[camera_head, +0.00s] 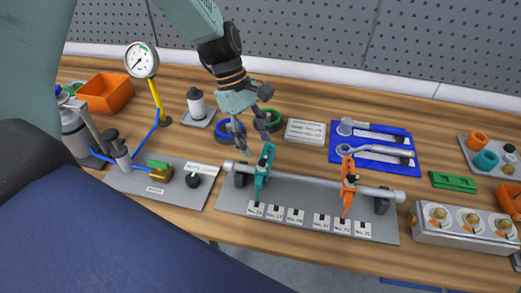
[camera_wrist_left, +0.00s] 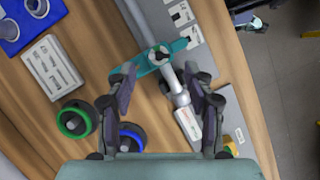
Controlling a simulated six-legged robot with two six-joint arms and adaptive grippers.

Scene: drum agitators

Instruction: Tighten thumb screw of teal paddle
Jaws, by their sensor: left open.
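The teal paddle (camera_head: 263,172) is clamped around a grey horizontal shaft (camera_head: 310,184), near its left end. How far the screw is turned in cannot be told. My left gripper (camera_head: 250,139) is open and empty, above and just behind the paddle, fingers pointing down. In the wrist view its fingers (camera_wrist_left: 160,76) are spread to either side of the shaft, with the screw between and beyond the tips. My right gripper is not in view.
An orange paddle (camera_head: 348,178) sits further right on the shaft. Blue (camera_head: 229,129) and green rings stand behind the shaft, beside a labelled white block (camera_head: 305,132). A gauge (camera_head: 141,60) and a valve board (camera_head: 158,187) stand left. A blue tool tray (camera_head: 375,165) lies right.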

